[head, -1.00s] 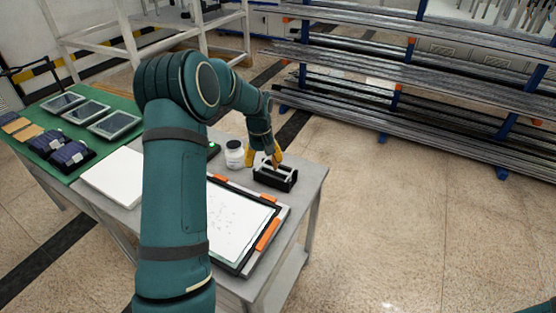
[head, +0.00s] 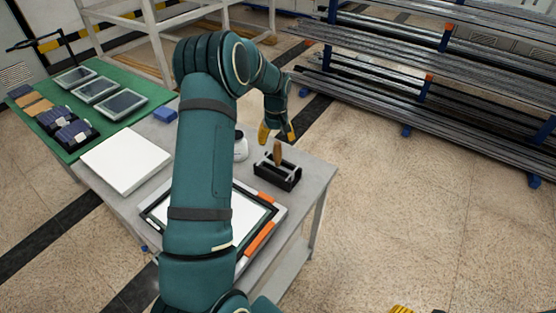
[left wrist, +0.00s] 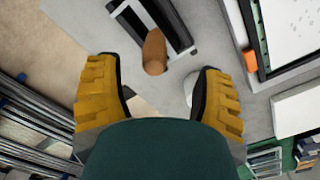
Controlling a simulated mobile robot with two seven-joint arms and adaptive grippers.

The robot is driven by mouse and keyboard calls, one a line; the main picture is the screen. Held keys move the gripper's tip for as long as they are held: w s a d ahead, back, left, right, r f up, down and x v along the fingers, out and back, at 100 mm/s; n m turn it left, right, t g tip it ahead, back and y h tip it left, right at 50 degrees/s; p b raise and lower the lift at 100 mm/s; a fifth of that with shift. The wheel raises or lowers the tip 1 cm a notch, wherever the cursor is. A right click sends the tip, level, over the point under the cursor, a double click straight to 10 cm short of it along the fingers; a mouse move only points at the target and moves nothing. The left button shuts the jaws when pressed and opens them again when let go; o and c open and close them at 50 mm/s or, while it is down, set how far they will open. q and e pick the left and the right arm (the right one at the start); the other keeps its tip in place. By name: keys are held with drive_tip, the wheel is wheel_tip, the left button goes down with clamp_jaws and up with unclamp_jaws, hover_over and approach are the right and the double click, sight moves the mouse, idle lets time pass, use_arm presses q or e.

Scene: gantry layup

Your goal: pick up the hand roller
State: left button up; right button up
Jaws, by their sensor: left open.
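The hand roller (head: 277,153) shows its brown wooden handle standing up from a black cradle (head: 291,182) near the right end of the grey table. My left gripper (head: 277,138) is open and empty, just above and behind the handle in the head view. In the left wrist view the handle (left wrist: 154,52) points toward the camera, between the two yellow fingers and apart from both. The cradle (left wrist: 176,30) lies beyond it. Only a yellow bit of my right gripper (head: 402,310) shows at the bottom edge of the head view.
A white jar (head: 241,146) stands left of the cradle. A framed board with orange clamps (head: 260,238) lies in front. A white slab (head: 125,160) and a green mat (head: 145,113) with tablets are at the left. Racks of bars (head: 440,90) stand behind.

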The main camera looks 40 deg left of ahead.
sight(278, 151)
use_arm(q)
drive_tip(key=shift+w+f, duration=0.2)
drive_tip(key=shift+f, duration=1.45)
drive_tip(key=shift+w+f, duration=0.15)
drive_tip(key=shift+f, duration=1.5)
clamp_jaws()
